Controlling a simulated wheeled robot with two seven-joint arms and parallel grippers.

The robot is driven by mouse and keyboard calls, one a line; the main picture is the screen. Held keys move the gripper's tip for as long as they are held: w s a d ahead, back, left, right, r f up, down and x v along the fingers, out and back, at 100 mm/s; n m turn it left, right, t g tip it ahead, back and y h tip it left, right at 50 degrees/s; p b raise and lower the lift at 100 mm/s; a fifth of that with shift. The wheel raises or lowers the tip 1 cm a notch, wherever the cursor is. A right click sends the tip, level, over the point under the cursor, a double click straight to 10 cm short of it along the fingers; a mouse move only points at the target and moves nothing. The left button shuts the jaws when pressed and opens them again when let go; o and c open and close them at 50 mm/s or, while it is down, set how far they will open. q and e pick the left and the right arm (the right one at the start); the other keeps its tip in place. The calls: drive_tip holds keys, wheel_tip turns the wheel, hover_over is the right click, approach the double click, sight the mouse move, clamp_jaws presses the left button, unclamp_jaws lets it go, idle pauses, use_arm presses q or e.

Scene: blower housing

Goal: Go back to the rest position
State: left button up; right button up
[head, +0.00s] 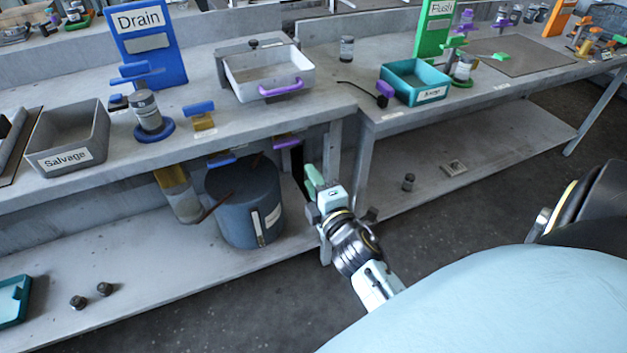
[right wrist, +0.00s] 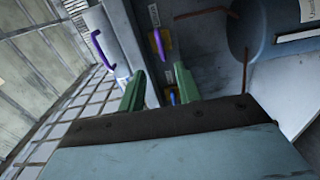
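My right gripper (head: 314,180) is in front of the bench edge, near the gap between the two benches in the head view. In the right wrist view its two green fingers (right wrist: 160,80) stand apart, with nothing held between them. A purple handle shows in the background beyond the fingertips. My left gripper is not in the head view.
The left bench (head: 290,118) carries a grey Salvage bin (head: 88,135), a blue Drain sign (head: 150,65) and a white tray (head: 270,75). A teal bin (head: 414,82) stands on the right bench. A blue-grey drum (head: 240,205) is on the lower shelf. Floor (head: 480,190) is open at right.

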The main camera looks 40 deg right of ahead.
drive_tip(key=shift+s, duration=0.15)
idle(0.4)
